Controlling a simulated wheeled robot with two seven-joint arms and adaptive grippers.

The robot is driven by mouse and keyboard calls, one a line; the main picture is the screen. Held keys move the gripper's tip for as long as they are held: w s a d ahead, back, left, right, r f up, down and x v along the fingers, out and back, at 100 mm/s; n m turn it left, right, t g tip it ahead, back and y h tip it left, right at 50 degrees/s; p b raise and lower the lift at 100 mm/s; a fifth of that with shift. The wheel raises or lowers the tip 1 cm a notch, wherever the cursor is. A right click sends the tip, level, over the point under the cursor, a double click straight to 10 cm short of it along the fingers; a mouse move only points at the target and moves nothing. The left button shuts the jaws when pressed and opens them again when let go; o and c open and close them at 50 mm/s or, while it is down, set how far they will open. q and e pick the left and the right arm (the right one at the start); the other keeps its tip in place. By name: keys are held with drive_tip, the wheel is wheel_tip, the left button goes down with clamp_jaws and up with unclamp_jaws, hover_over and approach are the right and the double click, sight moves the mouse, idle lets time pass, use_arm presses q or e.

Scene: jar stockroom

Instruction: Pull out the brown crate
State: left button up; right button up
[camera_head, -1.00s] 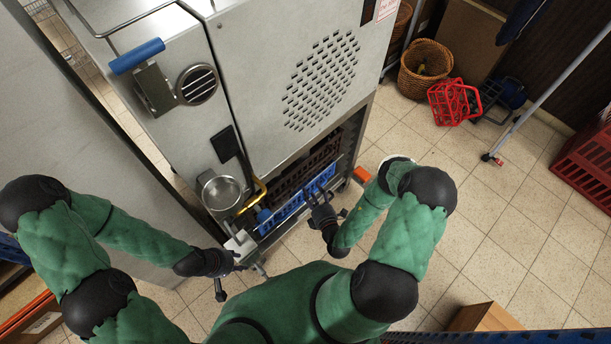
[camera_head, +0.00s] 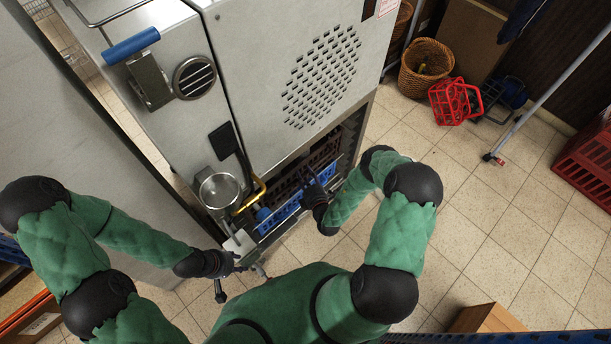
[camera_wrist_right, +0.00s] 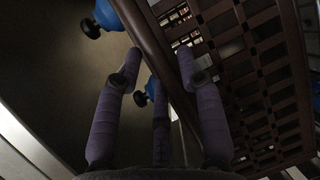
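The brown crate (camera_head: 322,156) sits in the low opening of the steel machine, behind a blue crate or rack (camera_head: 287,207). In the right wrist view its slotted brown wall (camera_wrist_right: 255,75) fills the right side, with its rim running between my spread fingers. My right gripper (camera_head: 314,180) reaches into the opening; its fingers (camera_wrist_right: 158,72) look open around the rim, and I cannot tell whether they touch it. My left gripper (camera_head: 240,280) is spread open and empty, low by the machine's front left corner. The machine hides much of the crate.
The steel machine (camera_head: 270,55) stands over the opening, with a metal cup (camera_head: 219,190) on its side. Wicker baskets (camera_head: 425,68), a red bottle carrier (camera_head: 452,102) and a red crate (camera_head: 585,165) stand at the right. Tiled floor (camera_head: 480,220) is free there.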

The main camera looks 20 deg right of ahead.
clamp_jaws()
